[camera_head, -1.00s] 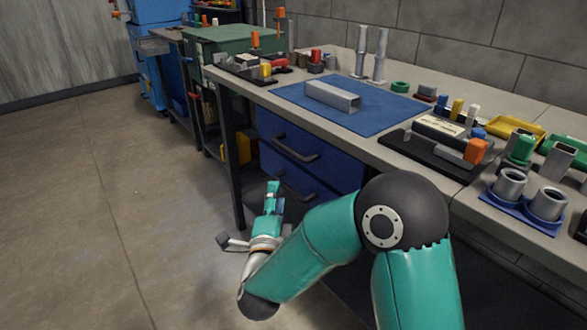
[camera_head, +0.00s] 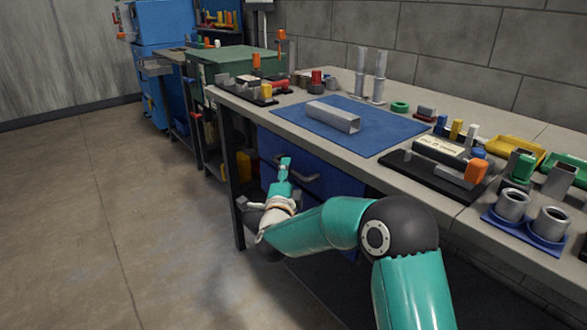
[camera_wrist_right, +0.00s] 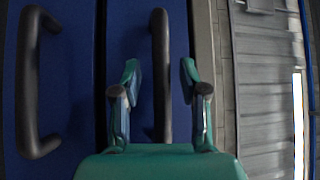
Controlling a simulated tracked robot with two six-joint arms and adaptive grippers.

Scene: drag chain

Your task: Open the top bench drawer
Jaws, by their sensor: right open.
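The top bench drawer has a blue front (camera_head: 338,182) under the bench top and looks shut. Its dark bar handle (camera_head: 304,176) is partly hidden by my right gripper (camera_head: 284,170) in the head view. In the right wrist view, the top handle (camera_wrist_right: 161,45) stands between the two teal fingers of my right gripper (camera_wrist_right: 160,76). The fingers are open, one on each side of the handle, with gaps visible; I cannot tell how far they reach around it. My left gripper is not in view.
A lower drawer's handle (camera_wrist_right: 36,80) shows left in the wrist view. The bench top (camera_head: 400,170) carries a blue mat (camera_head: 375,130), a metal profile (camera_head: 333,117) and several parts. A dark bench leg (camera_head: 232,180) stands left of the drawers. The floor (camera_head: 90,220) is clear.

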